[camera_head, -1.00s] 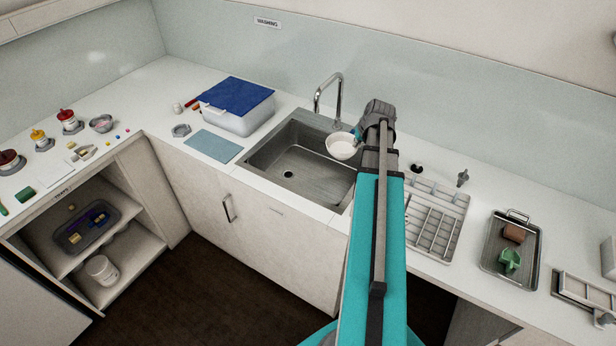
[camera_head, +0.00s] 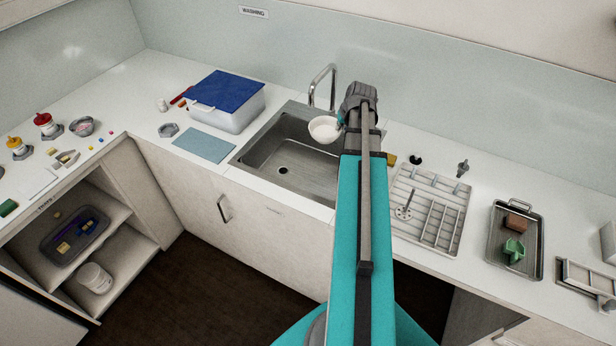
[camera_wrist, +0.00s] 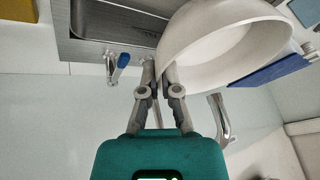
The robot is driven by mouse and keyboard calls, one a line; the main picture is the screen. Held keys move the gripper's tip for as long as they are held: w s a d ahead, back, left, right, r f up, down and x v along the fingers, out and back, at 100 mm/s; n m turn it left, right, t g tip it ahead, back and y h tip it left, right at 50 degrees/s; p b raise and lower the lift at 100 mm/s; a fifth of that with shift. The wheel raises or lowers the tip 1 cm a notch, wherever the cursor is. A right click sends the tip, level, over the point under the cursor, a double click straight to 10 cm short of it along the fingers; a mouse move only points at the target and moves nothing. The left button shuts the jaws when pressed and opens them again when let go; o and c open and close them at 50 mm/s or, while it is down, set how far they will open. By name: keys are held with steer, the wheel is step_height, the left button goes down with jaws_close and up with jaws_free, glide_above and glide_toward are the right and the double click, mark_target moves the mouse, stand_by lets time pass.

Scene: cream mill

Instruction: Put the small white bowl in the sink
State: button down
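The small white bowl (camera_head: 323,129) is in my gripper (camera_head: 341,119), held above the back right part of the sink. In the wrist view the bowl (camera_wrist: 215,45) looks large and tilted, and the fingers of my gripper (camera_wrist: 160,68) are closed at its rim. The grey metal sink (camera_head: 283,168) is set in the counter below, with a dark drain in its floor. Its floor looks empty where it shows. My arm hides its right side. Part of the sink (camera_wrist: 118,22) also shows in the wrist view.
A chrome faucet (camera_head: 333,85) rises behind the sink, close to the bowl. A clear box with a blue lid (camera_head: 225,92) and a light blue cloth (camera_head: 204,145) are left of the sink. A drying rack (camera_head: 432,210) and a metal tray (camera_head: 528,268) are to the right.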

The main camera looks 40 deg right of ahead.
steer(key=w+a+f+b, duration=0.1)
steer(key=a+f+b, duration=0.2)
steer(key=f+b, duration=0.5)
steer(key=w+a+f+m+b, duration=0.1)
steer(key=w+a+f+b, duration=0.1)
steer(key=f+b, duration=0.7)
steer(key=shift+a+f, duration=0.15)
steer(key=shift+a, duration=0.65)
steer(key=shift+w, duration=0.1)
steer(key=w+d+f+b, duration=0.2)
steer(key=w, duration=0.1)
steer(key=w+d+f+b, duration=0.2)
steer(key=w+f+b, duration=0.1)
steer(key=w+d+f+b, duration=0.2)
steer(key=w+f+b, duration=0.1)
steer(key=w, duration=0.1)
steer(key=shift+w+d, duration=0.1)
steer(key=shift+d, duration=0.25)
steer(key=shift+w+d+f+b, duration=0.3)
steer(key=shift+w+f+b, duration=0.15)
steer(key=shift+b, duration=0.2)
